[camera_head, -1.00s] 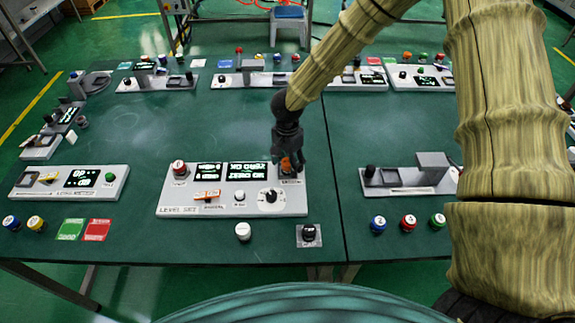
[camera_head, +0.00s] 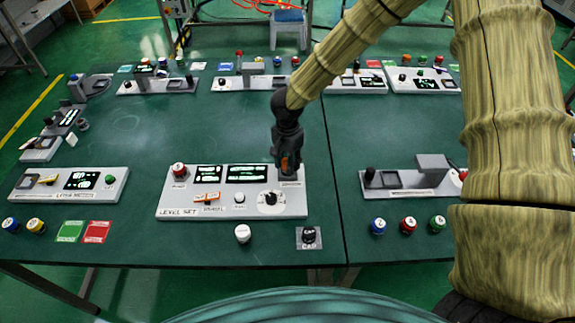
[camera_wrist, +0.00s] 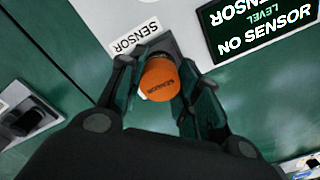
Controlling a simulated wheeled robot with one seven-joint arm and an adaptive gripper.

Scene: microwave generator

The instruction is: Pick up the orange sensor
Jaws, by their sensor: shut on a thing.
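The orange sensor (camera_wrist: 160,80) is a short orange cylinder with "SENSOR" lettering on its top in the wrist view. My gripper (camera_wrist: 164,74) has its fingers on both sides of it and is shut on it. In the head view, a bit of the orange sensor (camera_head: 284,162) shows between the dark fingers of my gripper (camera_head: 288,166), at the right end of the "LEVEL SET" panel (camera_head: 180,200). A dark grey square socket (camera_wrist: 168,45) shows partly behind the sensor, beside a "SENSOR" label (camera_wrist: 134,37). The sensor hides most of the socket, so its height above it is hard to tell.
The panel's display (camera_wrist: 262,30) reads "NO SENSOR". The panel also holds a red button (camera_head: 179,169), an orange switch (camera_head: 207,197) and a dial (camera_head: 271,199). A white cap (camera_head: 243,234) and a black cap (camera_head: 309,235) lie in front. Green table is clear behind the panel.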

